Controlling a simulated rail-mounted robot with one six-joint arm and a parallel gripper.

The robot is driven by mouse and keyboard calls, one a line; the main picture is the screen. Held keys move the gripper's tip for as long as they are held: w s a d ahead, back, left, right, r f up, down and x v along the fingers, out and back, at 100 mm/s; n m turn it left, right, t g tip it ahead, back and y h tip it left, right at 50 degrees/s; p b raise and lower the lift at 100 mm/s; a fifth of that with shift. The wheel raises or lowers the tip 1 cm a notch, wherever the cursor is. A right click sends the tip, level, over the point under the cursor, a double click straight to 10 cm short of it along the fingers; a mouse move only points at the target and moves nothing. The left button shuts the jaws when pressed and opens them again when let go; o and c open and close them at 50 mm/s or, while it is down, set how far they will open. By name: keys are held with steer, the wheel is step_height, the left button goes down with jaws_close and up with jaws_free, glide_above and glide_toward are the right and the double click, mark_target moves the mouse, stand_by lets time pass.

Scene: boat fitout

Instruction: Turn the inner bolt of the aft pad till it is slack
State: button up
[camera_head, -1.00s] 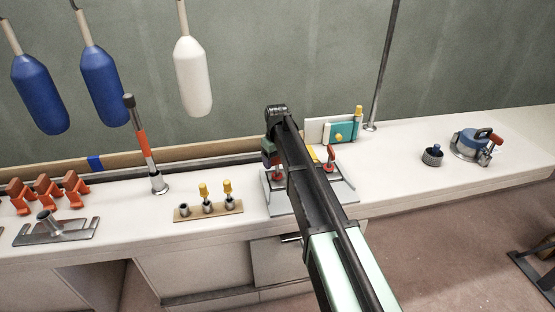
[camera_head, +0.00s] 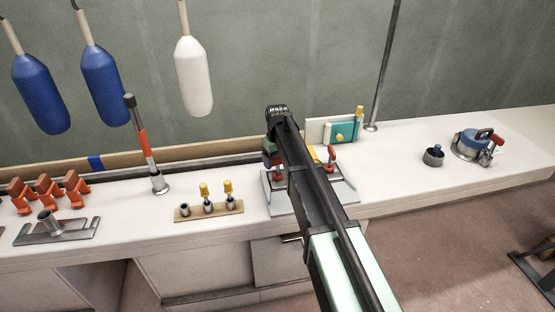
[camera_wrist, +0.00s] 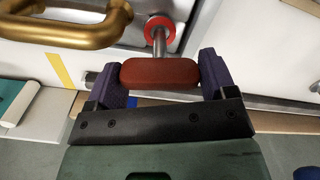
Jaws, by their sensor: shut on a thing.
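In the wrist view a red-brown bar handle (camera_wrist: 160,73) sits on a short metal stem with a bright red collar (camera_wrist: 159,29) at its foot. My gripper (camera_wrist: 163,80) is shut on this handle, with a purple jaw at each end of it. In the head view my gripper (camera_head: 270,153) is low over the left part of a metal plate (camera_head: 285,203) on the bench, and my arm covers the plate's middle. A second red-handled bolt (camera_head: 330,160) stands on the plate to the right of my arm. No marking shows which bolt is the inner one.
A brass handle (camera_wrist: 68,28) lies close to the left of the bolt. A white board and a teal block (camera_head: 344,131) stand behind the plate. A wooden holder with yellow-topped pieces (camera_head: 209,211) is to the left. The bench right of the plate is clear up to a small dark pot (camera_head: 432,158).

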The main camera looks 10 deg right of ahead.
steer(key=shift+s, duration=0.1)
steer(key=o, duration=0.9)
steer(key=shift+c, duration=0.2)
step_height(320, 180, up, 11)
steer(key=p, duration=1)
steer(key=shift+d+f+p, duration=0.1)
steer(key=shift+f+p, duration=0.05)
steer(key=shift+p, duration=0.25)
steer(key=shift+c, duration=0.5)
